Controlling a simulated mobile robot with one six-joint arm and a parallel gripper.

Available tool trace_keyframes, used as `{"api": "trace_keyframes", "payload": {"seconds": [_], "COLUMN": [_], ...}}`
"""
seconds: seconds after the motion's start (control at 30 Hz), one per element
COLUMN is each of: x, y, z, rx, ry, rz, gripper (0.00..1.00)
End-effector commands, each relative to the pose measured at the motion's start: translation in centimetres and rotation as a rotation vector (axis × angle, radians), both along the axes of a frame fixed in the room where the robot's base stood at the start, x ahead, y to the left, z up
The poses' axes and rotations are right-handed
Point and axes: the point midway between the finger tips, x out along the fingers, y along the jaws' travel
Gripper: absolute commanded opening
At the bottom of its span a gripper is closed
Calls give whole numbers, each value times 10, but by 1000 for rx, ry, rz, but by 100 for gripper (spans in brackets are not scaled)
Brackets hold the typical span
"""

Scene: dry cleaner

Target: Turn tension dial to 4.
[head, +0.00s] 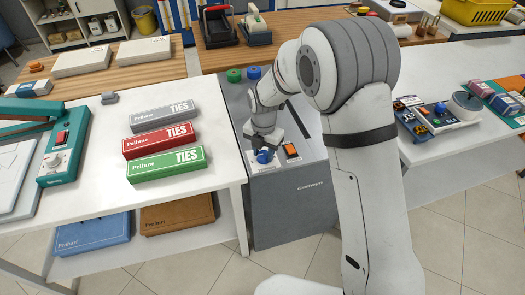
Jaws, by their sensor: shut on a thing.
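A grey floor-standing machine (293,215) with "Corlwyn" lettering on its front stands in the middle of the head view. The fingers and wrist cover part of the dial. Its markings and pointer are too small to read, so I cannot tell its setting.
An orange switch (291,150) is close to the dial's right. Green (234,75) and blue (254,72) spools stand at the machine's back. The left table carries tie boxes (160,141) and a teal press (66,146). Another table with small items (440,115) is at right.

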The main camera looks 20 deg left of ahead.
Motion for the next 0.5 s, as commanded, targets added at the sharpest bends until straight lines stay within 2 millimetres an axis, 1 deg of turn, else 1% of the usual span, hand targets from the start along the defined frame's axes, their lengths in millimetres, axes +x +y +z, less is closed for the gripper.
{"api": "trace_keyframes", "payload": {"seconds": [0.03,0.13,0.17,0.37,0.5], "x": [0,0,-1,0,-1], "y": [0,0,4,1,1], "z": [0,0,0,0,0], "rx": [0,0,0,0,1], "ry": [0,0,0,0,0], "rz": [0,0,2,-17,-62], "gripper": [22,14,13,13,13]}}
